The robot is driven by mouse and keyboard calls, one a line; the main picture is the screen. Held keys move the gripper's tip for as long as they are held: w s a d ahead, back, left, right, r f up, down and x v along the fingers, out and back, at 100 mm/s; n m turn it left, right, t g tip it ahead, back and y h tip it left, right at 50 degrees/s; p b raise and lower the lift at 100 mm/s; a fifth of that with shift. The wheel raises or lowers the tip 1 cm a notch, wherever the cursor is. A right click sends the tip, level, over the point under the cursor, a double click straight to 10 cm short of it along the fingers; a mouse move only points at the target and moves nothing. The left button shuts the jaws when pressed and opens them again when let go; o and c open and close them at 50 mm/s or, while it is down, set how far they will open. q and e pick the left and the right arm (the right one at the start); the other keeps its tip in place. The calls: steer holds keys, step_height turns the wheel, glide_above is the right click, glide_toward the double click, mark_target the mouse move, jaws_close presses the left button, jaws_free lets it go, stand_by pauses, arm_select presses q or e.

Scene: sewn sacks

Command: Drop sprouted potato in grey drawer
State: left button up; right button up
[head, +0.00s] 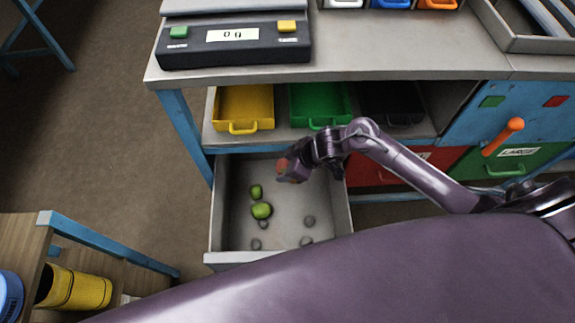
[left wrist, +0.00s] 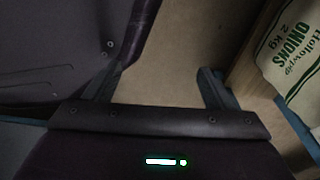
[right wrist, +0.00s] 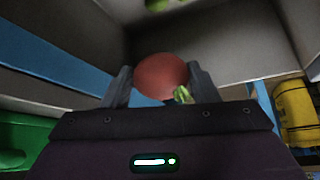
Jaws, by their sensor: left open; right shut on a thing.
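My right gripper (head: 289,172) is shut on a reddish potato (head: 282,165) over the back part of the open grey drawer (head: 232,258). In the right wrist view the potato (right wrist: 160,76) sits between both fingers, with a small green sprout (right wrist: 182,94) on its lower right. Inside the drawer lie two green things (head: 261,211) and several small grey lumps (head: 306,241). My left gripper (left wrist: 155,88) is open and empty in the left wrist view, beside a sack marked onions (left wrist: 290,65).
A yellow bin (head: 243,107), a green bin (head: 318,104) and a black bin (head: 392,104) stand on the shelf above the drawer. A black scale (head: 235,42) sits on the bench top. A wooden side table (head: 22,232) stands at lower left.

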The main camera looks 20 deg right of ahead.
steer(key=o, duration=1.1)
steer(key=shift+r, duration=0.2)
arm_select(q)
steer(key=s+p, duration=0.1)
steer(key=s, duration=0.3)
steer(key=shift+a+f+p, duration=0.2)
steer(key=shift+a+p, duration=0.2)
arm_select(e)
steer(key=v, duration=0.7)
steer(key=shift+s+d+r, duration=0.1)
steer(key=shift+d+r, duration=0.05)
steer(key=shift+r, duration=0.05)
